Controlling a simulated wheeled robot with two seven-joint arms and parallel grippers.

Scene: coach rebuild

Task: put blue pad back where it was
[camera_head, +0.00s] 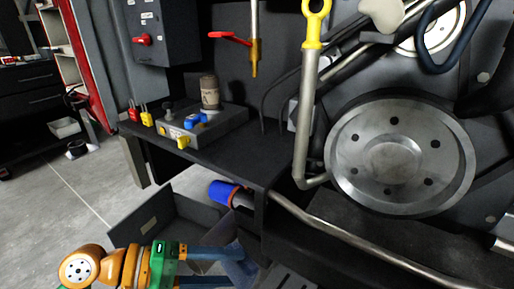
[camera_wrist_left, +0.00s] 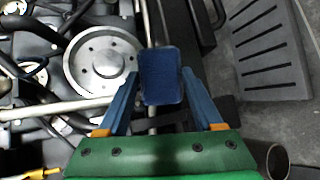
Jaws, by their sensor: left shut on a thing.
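My left gripper (camera_head: 238,264) comes in low from the left, with blue fingers on a green and orange wrist. It is shut on the blue pad (camera_head: 240,268), a small dark blue block at the fingertips. In the left wrist view the pad (camera_wrist_left: 161,76) sits between the two blue fingertips of the left gripper (camera_wrist_left: 160,85). The pad is held in the air, in front of the dark bench. My right gripper is not in view.
A dark open bin (camera_head: 168,212) stands near the left gripper, with a blue cylinder with a red ring (camera_head: 222,191) by it. The bench (camera_head: 215,150) holds a grey block (camera_head: 235,117), a brown can (camera_head: 209,92) and small coloured parts. A large metal disc (camera_head: 395,150) is at right.

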